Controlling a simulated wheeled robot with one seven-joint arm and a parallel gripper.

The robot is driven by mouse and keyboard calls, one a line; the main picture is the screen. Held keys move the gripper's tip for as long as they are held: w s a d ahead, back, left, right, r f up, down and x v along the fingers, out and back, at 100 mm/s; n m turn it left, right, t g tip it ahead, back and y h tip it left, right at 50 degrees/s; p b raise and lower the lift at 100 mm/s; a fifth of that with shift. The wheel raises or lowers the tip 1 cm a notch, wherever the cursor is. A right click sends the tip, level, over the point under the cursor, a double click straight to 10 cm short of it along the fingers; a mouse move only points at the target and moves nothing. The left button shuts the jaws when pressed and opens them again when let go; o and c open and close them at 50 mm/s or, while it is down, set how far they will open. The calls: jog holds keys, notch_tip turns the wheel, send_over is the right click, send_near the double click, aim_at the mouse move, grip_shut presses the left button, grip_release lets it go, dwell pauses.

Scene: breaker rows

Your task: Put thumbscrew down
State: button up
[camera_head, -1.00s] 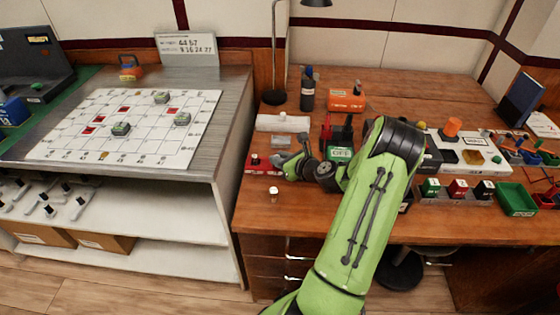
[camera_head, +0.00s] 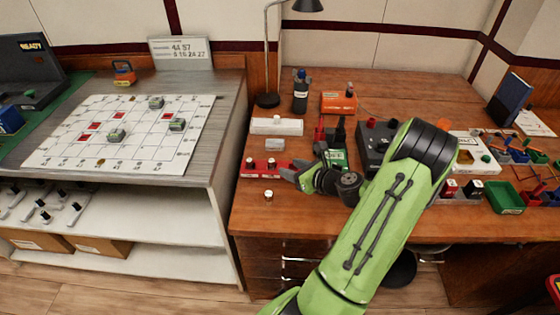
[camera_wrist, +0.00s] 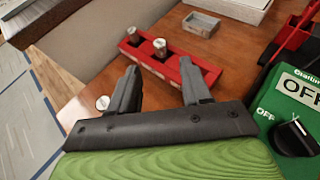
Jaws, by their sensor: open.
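A red holder (camera_head: 259,175) sits on the wooden desk near its left front edge, and it also shows in the wrist view (camera_wrist: 184,81). Two dark thumbscrews with silver tops stand upright in it: one at the left (camera_wrist: 132,37) and one near its middle (camera_wrist: 160,48). Another silver-topped thumbscrew (camera_head: 268,195) stands apart near the desk's front edge; in the wrist view (camera_wrist: 102,102) it is partly hidden by the left finger. My gripper (camera_wrist: 160,70) is open and empty, its fingertips pointing toward the holder. In the head view my gripper (camera_head: 291,172) is just right of the holder.
A green box marked OFF (camera_wrist: 296,106) with a black knob is close on the right. A small grey box (camera_wrist: 201,24) lies behind the holder. A white block (camera_head: 276,126) and an orange box (camera_head: 339,103) stand farther back. The desk's left edge drops off.

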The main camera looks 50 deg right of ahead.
jog(key=a+r+n+g+y, duration=0.1)
jog(key=a+n, duration=0.2)
jog(key=w+a+r+n+g+y, duration=0.1)
jog(key=a+n, duration=0.2)
jog(key=w+a+r+n+y, duration=0.1)
jog(key=a+r+n, duration=0.1)
jog(key=a+n, duration=0.1)
jog(key=shift+a+g+y, duration=0.3)
jog(key=shift+a+g, duration=0.1)
jog(key=shift+a, duration=0.1)
jog(key=s+a+r+n+g+h, duration=0.1)
jog(key=s+a+r+n+g, duration=0.2)
jog(key=a+n, duration=0.6)
jog(key=s+a+r+n+g, duration=0.1)
jog(key=a+r+n+g, duration=0.3)
jog(key=a+n, duration=0.6)
jog(key=s+a+r+n+t, duration=0.1)
jog(key=s+r+n, duration=0.2)
jog(key=s+n, duration=0.1)
jog(key=s+a+r+n+t+h, duration=0.1)
jog(key=s+a+r+n, duration=0.1)
jog(key=s+n, duration=0.3)
jog(key=shift+s+a+r, duration=0.3)
jog(key=shift+s+r, duration=0.25)
jog(key=shift+s, duration=0.5)
